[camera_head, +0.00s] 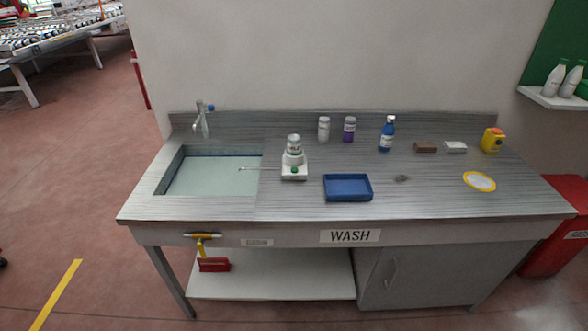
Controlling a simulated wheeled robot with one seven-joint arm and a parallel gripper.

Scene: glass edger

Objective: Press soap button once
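What looks like the soap dispenser (293,159) stands on the steel counter just right of the sink. It has a white base and a pale container on top with a greenish band. A small green button (294,170) sits on the front of its base. A thin rod or spout (256,169) reaches left from it toward the sink (213,177). My gripper is not in view, and nothing touches the dispenser.
A blue tray (348,187) lies right of the dispenser. White (324,129), purple (349,129) and blue (387,134) bottles stand behind. A faucet (203,118) rises at the sink's back. A yellow container (492,140) and yellow-rimmed disc (480,181) are at right. The wash counter's front edge is clear.

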